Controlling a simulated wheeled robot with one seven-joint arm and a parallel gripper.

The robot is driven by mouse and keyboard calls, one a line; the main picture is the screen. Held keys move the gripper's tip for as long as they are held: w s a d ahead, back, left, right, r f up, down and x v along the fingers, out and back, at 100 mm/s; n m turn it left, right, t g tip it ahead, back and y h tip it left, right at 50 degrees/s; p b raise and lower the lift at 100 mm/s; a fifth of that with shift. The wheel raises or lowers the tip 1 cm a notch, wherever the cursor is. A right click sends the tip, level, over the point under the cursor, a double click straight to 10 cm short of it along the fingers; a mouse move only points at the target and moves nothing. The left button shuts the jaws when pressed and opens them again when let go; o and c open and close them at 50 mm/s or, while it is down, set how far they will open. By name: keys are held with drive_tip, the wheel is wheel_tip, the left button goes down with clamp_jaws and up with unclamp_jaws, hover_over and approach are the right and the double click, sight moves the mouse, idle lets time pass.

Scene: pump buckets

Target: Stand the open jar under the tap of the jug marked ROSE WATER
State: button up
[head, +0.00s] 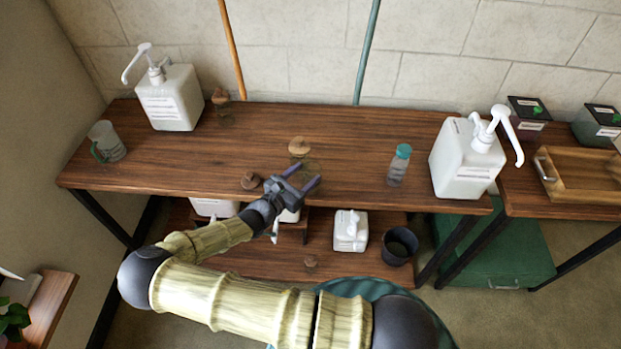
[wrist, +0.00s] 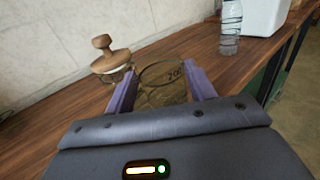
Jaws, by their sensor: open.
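An open, clear glass jar (wrist: 163,88) with a number mark on its side stands on the table between the fingers of my gripper (wrist: 163,78) in the wrist view. My gripper (head: 302,177) is open, low over the front middle of the table in the head view; I cannot tell whether a finger touches the glass. A white pump jug (head: 172,100) with a long spout stands at the back left. Another white pump jug (head: 465,160) stands at the table's right end. Their labels are too small to read, so I cannot tell which is ROSE WATER.
A jar with a knobbed wooden lid (wrist: 110,62) stands close beside the open jar. A teal-capped bottle (head: 399,166) stands near the right jug, a mug (head: 106,142) at the left. The table's left middle is clear.

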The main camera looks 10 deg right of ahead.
drive_tip(key=x, duration=0.3)
drive_tip(key=shift+w+d+p, duration=0.2)
drive_tip(key=shift+w+p, duration=0.05)
drive_tip(key=shift+p, duration=0.05)
drive_tip(key=c, duration=0.9)
wheel_tip(320, 180, up, 18)
drive_tip(key=shift+b, duration=0.3)
